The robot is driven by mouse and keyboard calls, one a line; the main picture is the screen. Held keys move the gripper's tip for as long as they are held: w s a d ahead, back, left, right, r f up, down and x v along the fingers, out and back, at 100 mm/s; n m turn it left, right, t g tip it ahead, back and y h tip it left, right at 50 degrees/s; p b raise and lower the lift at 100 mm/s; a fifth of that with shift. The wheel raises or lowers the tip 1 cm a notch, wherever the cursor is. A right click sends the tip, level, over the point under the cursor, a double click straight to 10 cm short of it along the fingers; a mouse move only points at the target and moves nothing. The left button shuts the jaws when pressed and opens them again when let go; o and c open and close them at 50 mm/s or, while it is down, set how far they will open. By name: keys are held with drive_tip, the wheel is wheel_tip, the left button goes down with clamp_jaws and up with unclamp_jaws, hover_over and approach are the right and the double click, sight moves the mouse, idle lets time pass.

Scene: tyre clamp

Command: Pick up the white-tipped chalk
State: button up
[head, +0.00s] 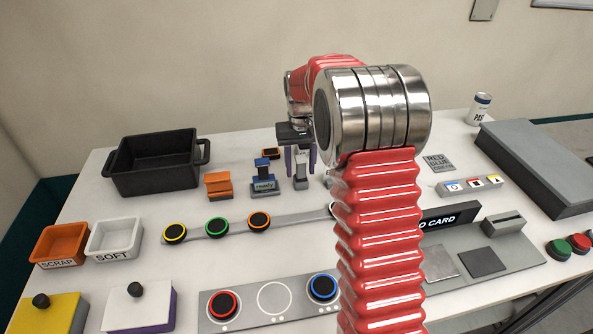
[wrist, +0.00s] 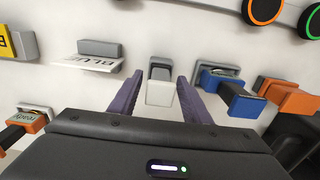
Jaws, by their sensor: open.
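The white-tipped chalk (wrist: 161,93) shows in the wrist view as a small piece with a white block end and a grey-and-dark part behind it. It stands between the two purple fingers of my gripper (wrist: 160,82). A narrow gap shows on each side, so the fingers look open around it and not pressed on it. In the head view my gripper (head: 300,164) points down at the table, with the light-coloured chalk (head: 301,179) between and below its fingers. Part of the chalk is hidden there by the gripper.
A grey holder with a BLUE card (wrist: 90,62) is left in the wrist view. A black bin (head: 153,165) stands at the back left.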

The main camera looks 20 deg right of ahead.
drive_tip(key=shift+f, duration=0.35)
drive_tip(key=shift+c, duration=0.4)
drive_tip(key=c, duration=0.9)
drive_tip(key=shift+c, duration=0.2)
wheel_tip(320, 180, up, 10)
drive_tip(key=shift+r, duration=0.1)
idle(0.4)
